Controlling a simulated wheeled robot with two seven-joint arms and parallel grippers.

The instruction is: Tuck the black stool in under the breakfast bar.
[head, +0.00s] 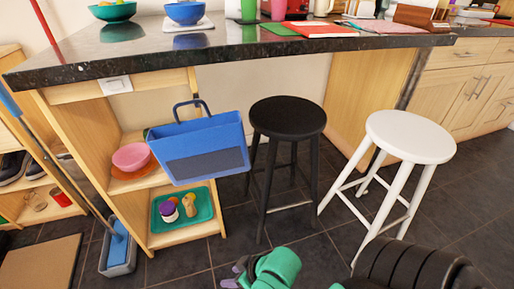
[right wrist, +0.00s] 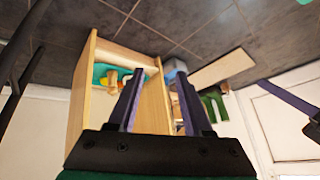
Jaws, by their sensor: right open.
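The black stool (head: 287,118) stands upright on the floor in the middle of the head view. Its round seat shows whole, just below the front edge of the granite-topped breakfast bar (head: 230,57) in the picture. Dark bars at the left edge of the right wrist view (right wrist: 14,62) look like its legs. My right gripper (head: 240,271) is low at the bottom of the head view, in front of the stool and apart from it. Its two purple fingers are spread and empty in the right wrist view (right wrist: 158,78).
A white stool (head: 411,137) stands close on the right. A blue caddy (head: 201,148) is close on the left, before a wooden shelf (head: 90,130) with bowls and a green tray (head: 172,221). A bucket (head: 118,257) stands further left. Dark floor is clear in front.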

